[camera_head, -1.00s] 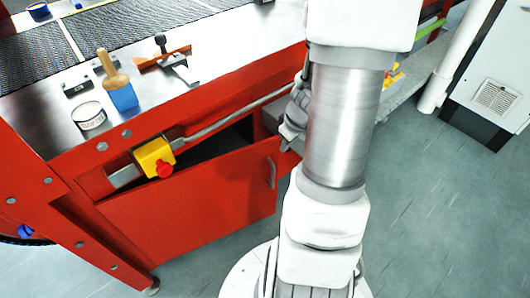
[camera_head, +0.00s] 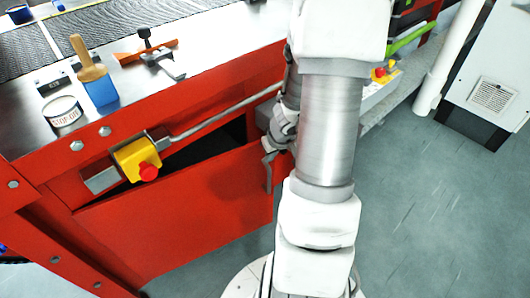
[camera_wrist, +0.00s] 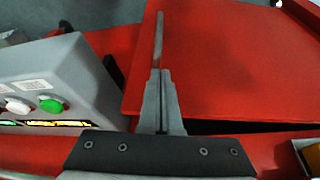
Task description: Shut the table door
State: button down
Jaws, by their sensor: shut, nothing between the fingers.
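The red table door (camera_head: 190,215) stands ajar under the table, with a dark gap along its top edge. Its grey bar handle (camera_head: 268,178) is near its right edge. In the wrist view the door (camera_wrist: 215,60) fills the right side, and the handle (camera_wrist: 159,38) runs up just beyond the fingertips. My gripper (camera_head: 268,156) is at the top of the handle in the head view. In the wrist view my gripper (camera_wrist: 159,75) has its fingers together with nothing between them. Whether the fingertips touch the handle or door I cannot tell.
A yellow box with a red button (camera_head: 138,160) sticks out above the door. A grey control box (camera_wrist: 60,85) with buttons is close to my gripper's left in the wrist view. A brush (camera_head: 95,72) and a tape roll (camera_head: 62,111) lie on the table.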

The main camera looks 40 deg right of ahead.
aim_at(261, 152)
jog(key=shift+w+d+r+p, duration=0.15)
jog(key=shift+w+p, duration=0.2)
jog(key=shift+w, duration=0.4)
jog(key=shift+w+d+r+p, duration=0.1)
jog(key=shift+w+p, duration=0.2)
jog(key=shift+w, duration=0.4)
jog(key=shift+w, duration=0.1)
jog(key=shift+w+r+p, duration=0.1)
jog(key=shift+w+p, duration=0.2)
jog(key=w+d+n+p, duration=0.1)
jog(key=w+p, duration=0.2)
jog(key=w, duration=0.3)
jog(key=shift+w+n, duration=0.2)
jog(key=shift+n, duration=0.1)
jog(key=shift+s+f, duration=0.15)
jog(key=shift+f, duration=0.05)
